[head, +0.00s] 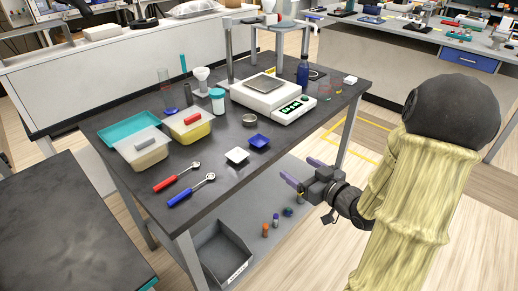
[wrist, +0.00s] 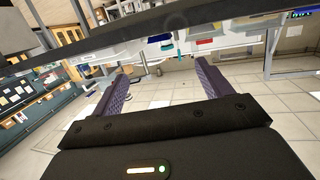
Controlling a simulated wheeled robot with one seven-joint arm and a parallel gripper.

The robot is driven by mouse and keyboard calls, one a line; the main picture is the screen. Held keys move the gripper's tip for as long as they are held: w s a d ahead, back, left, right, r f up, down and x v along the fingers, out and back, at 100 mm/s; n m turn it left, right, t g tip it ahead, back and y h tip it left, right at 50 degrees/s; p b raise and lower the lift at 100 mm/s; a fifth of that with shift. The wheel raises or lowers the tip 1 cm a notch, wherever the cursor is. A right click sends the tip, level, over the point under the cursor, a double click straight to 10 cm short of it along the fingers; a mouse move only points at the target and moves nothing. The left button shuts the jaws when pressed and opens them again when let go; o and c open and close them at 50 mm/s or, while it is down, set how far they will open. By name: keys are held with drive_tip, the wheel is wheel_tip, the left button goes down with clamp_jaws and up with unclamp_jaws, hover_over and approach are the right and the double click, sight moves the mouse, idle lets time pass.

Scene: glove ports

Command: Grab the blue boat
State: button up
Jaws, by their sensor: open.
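The blue boat (head: 258,141) is a small, shallow square dish lying on the dark tabletop (head: 220,185), close to the table's right edge. A white boat (head: 237,155) of like shape lies just to its left and nearer. My gripper (head: 303,172) is open and empty, off the right side of the table and apart from the boat. In the wrist view my gripper (wrist: 160,80) shows its two purple fingers spread with nothing between them. The blue boat cannot be made out in the wrist view.
A balance (head: 268,95) stands behind the boats, with a round metal dish (head: 249,120) between. Red-handled (head: 170,182) and blue-handled (head: 190,191) tools lie at left. A dark table edge (wrist: 150,42) crosses the wrist view's top.

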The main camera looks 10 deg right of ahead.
approach(255, 138)
drive_tip(key=shift+s+a+f, duration=0.1)
drive_tip(key=shift+f, duration=0.15)
idle(0.5)
drive_tip(key=x, duration=0.5)
drive_tip(key=shift+w+r, duration=0.25)
drive_tip(key=c, duration=1.1)
